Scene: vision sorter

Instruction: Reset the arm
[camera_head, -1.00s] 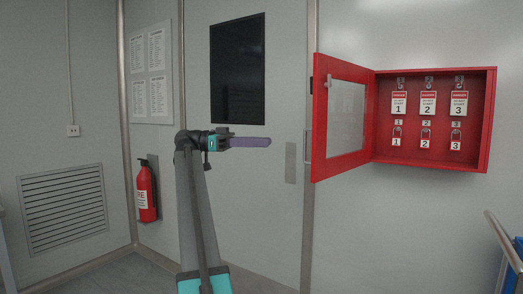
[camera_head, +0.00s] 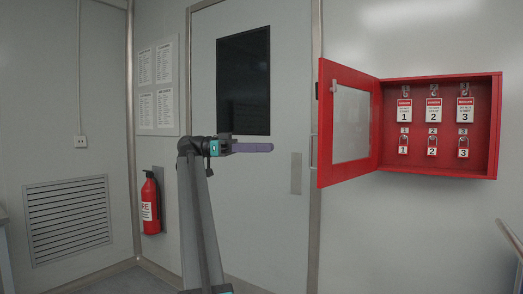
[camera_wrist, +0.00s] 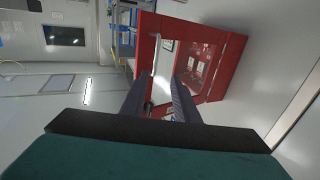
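My arm (camera_head: 203,215) rises from the bottom of the head view and bends at the top, with the gripper (camera_head: 268,147) pointing level to the right. The gripper is seen side-on there, in front of the grey door. In the wrist view the two dark fingers of my gripper (camera_wrist: 161,82) stand apart with an empty gap between them. The open red cabinet (camera_head: 440,171) is to the right of the gripper, apart from it in the head view. It also shows beyond the fingers in the wrist view (camera_wrist: 228,50).
The cabinet's door (camera_head: 327,128) is swung open to the left. Several tags and padlocks (camera_head: 432,143) hang inside. A metal rail (camera_head: 509,236) stands at the lower right.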

